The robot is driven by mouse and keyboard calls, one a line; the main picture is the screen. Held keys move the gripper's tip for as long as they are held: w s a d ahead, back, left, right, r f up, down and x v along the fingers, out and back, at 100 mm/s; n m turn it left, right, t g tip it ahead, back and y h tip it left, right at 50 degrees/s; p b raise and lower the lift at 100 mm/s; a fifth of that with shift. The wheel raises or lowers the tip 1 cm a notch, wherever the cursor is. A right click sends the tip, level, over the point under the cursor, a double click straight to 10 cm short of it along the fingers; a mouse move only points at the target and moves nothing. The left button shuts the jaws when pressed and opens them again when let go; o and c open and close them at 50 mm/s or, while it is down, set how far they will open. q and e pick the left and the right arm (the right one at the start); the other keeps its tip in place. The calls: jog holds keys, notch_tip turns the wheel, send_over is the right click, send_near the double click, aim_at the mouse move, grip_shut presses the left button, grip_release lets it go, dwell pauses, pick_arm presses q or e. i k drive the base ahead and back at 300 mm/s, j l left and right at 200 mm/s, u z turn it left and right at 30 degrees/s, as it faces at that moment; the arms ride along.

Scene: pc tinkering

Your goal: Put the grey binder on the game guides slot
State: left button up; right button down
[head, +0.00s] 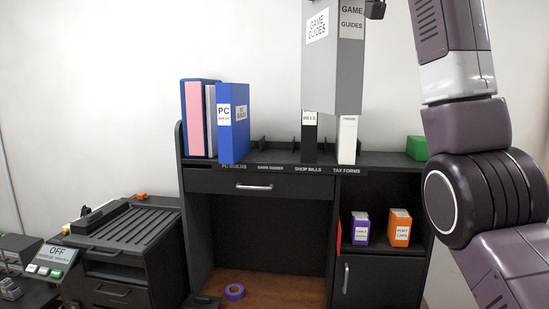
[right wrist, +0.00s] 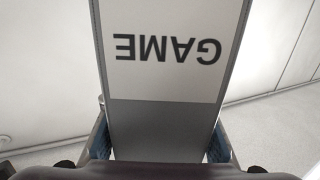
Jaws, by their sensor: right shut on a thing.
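The grey binder (head: 333,70), labelled "GAME GUIDES", is upright in the air above the right part of the desk shelf. It hides the upper parts of the black and white binders behind it. My right gripper (right wrist: 160,145) is shut on the grey binder, with a finger on each side of it. In the head view only a dark bit of this gripper (head: 376,8) shows at the top edge. The game guides slot (head: 270,167) is an empty gap on the shelf, left of the held binder. My left gripper is not in view.
Low dividers separate the slots. A green box (head: 416,148) sits far right.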

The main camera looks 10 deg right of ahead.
aim_at(274, 156)
jog(key=i+j, duration=0.15)
jog(key=i, duration=0.6)
jog(key=i+j, duration=0.1)
jog(key=i, duration=0.65)
